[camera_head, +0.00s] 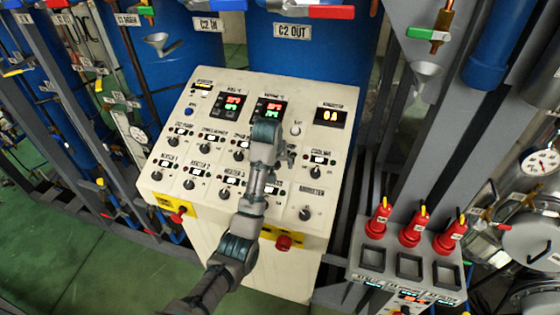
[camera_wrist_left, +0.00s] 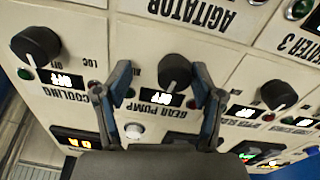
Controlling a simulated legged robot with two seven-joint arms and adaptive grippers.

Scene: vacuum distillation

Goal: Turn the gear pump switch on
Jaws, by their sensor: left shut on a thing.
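The gear pump switch (camera_wrist_left: 175,70) is a black round knob on the cream control panel (camera_head: 180,110). Its label, GEAR PUMP, reads upside down in the left wrist view, beside a small lit display (camera_wrist_left: 161,98). My left gripper (camera_head: 284,152) is at the panel's right-middle part and hides the switch in the head view. The knob's pointer direction is hard to make out. My right gripper is not in view.
The cooling knob (camera_wrist_left: 36,45) and another knob (camera_wrist_left: 279,95) flank the gear pump switch. A white button (camera_wrist_left: 134,131) lies close to the fingers. A red emergency button (camera_head: 283,243) is on the panel's front. Blue tanks (camera_head: 310,50) stand behind the panel.

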